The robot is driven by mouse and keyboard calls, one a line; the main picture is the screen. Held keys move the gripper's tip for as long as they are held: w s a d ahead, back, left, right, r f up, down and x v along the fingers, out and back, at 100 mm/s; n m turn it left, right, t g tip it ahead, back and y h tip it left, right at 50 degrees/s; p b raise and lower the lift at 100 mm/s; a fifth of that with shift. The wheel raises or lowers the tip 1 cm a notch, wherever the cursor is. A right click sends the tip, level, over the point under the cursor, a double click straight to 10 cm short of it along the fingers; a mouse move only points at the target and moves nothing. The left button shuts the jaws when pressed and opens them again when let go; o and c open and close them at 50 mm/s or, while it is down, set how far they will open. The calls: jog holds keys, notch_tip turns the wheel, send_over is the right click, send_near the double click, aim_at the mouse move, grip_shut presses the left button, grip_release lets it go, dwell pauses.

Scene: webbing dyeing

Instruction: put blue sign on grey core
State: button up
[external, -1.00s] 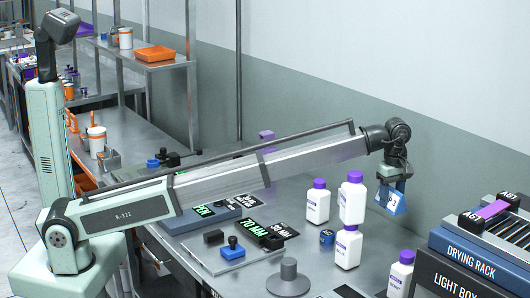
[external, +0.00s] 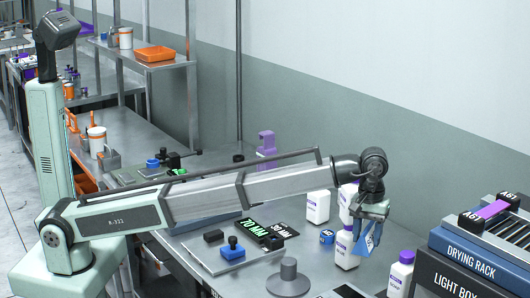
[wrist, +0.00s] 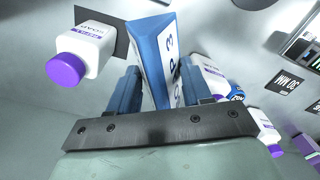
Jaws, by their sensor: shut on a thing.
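The blue sign (external: 366,243), with white faces and dark lettering, is held by my gripper (external: 373,214) above the table at the right. In the wrist view the sign (wrist: 153,50) stands tilted between the two blue fingers of my gripper (wrist: 158,88), which are shut on it. The core's top is bare. I cannot make out the core in the wrist view.
White bottles with purple caps (external: 317,205) stand behind and around my gripper, one (external: 344,248) close beside the sign. Another bottle (external: 400,275) stands by the drying rack (external: 470,256) at right. A small blue tin (external: 327,237) lies between the core and bottles.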

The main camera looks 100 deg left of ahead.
jog(key=s+d+f+m, duration=0.2)
jog(key=s+d+m, duration=0.2)
jog(key=s, duration=0.4)
jog(key=s+d+f+m, duration=0.2)
jog(key=s+d+m, duration=0.3)
jog(key=s, duration=0.4)
jog(key=s+d+f+m, duration=0.3)
jog(key=s+d+m, duration=0.1)
jog(key=s, duration=0.5)
jog(key=shift+d+m, duration=0.25)
jog(key=shift+m, duration=0.15)
notch_tip(320, 180, up, 12)
jog(key=n, duration=2.6)
send_over(289, 261)
jog(key=shift+a+f, duration=0.1)
jog(key=shift+f, duration=4.85)
jog(key=o, duration=1.1)
jog(key=shift+f, duration=0.1)
jog(key=shift+c, duration=0.2)
